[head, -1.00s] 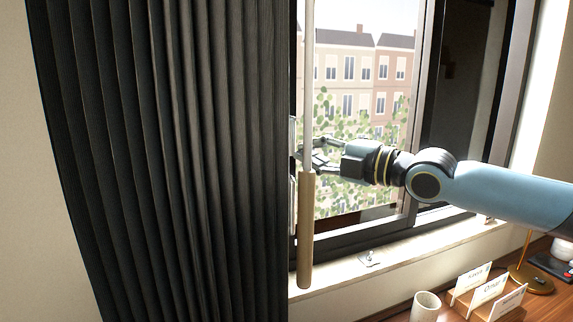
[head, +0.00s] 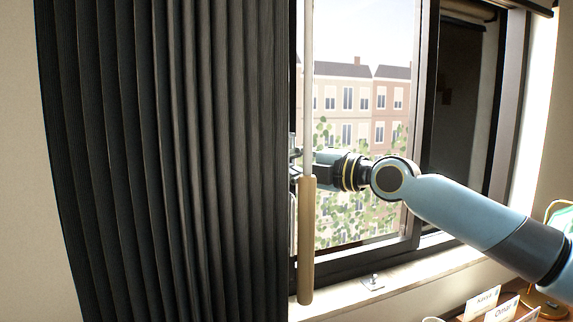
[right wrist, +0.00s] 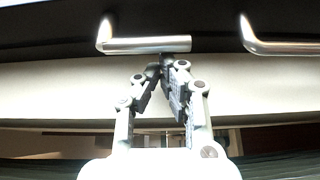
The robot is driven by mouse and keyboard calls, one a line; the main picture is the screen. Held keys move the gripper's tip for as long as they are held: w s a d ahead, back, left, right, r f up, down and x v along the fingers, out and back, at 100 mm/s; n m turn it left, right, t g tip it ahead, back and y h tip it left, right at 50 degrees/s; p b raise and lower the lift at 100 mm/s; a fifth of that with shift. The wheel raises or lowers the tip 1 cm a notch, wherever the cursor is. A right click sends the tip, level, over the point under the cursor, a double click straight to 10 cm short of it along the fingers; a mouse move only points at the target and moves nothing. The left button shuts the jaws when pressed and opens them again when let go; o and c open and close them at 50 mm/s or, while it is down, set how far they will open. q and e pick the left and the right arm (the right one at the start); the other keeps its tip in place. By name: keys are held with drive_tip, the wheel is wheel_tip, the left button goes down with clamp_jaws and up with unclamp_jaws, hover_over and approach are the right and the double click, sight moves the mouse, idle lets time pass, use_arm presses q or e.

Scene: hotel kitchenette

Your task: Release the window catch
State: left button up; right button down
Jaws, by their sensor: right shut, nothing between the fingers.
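My right gripper (head: 298,163) is at the left edge of the window, beside the dark curtain and partly behind the hanging rod. In the right wrist view, my right gripper (right wrist: 166,66) has its fingertips together at the right end of a silver bent lever (right wrist: 148,45). They touch it or nearly touch it, with nothing between them. A second silver bar (right wrist: 285,47) is on the same dark frame, to the right. I cannot tell for certain which bar is the catch. In the head view, a silver bar (head: 293,222) shows below the gripper. My left gripper is not in view.
The pleated curtain (head: 170,160) covers the left side. A rod with a wooden grip (head: 306,245) hangs close in front of the window frame. A small metal fitting (head: 372,282) is on the sill (head: 335,300). Name cards (head: 486,300) stand at the lower right.

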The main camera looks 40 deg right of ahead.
drive_tip(key=shift+d+f+b, duration=0.1)
drive_tip(key=shift+d+b, duration=0.05)
drive_tip(key=shift+b, duration=0.2)
drive_tip(key=shift+s+d+n+g+b, duration=0.1)
drive_tip(key=shift+n+g+b, duration=0.3)
drive_tip(key=shift+n+b, duration=0.1)
drive_tip(key=s+d+r+n+g+h+p, duration=0.1)
drive_tip(key=d+r+n+g+h+p, duration=0.1)
drive_tip(key=d+n, duration=0.4)
drive_tip(key=n+g+h+p, duration=0.1)
drive_tip(key=h+p, duration=0.1)
drive_tip(key=shift+s+r+g+h+p, duration=0.25)
drive_tip(key=shift+r+g+h+p, duration=0.05)
drive_tip(key=shift+r+g+h, duration=0.1)
idle(0.4)
drive_tip(key=shift+d, duration=0.2)
drive_tip(key=shift+r, duration=0.1)
idle(0.6)
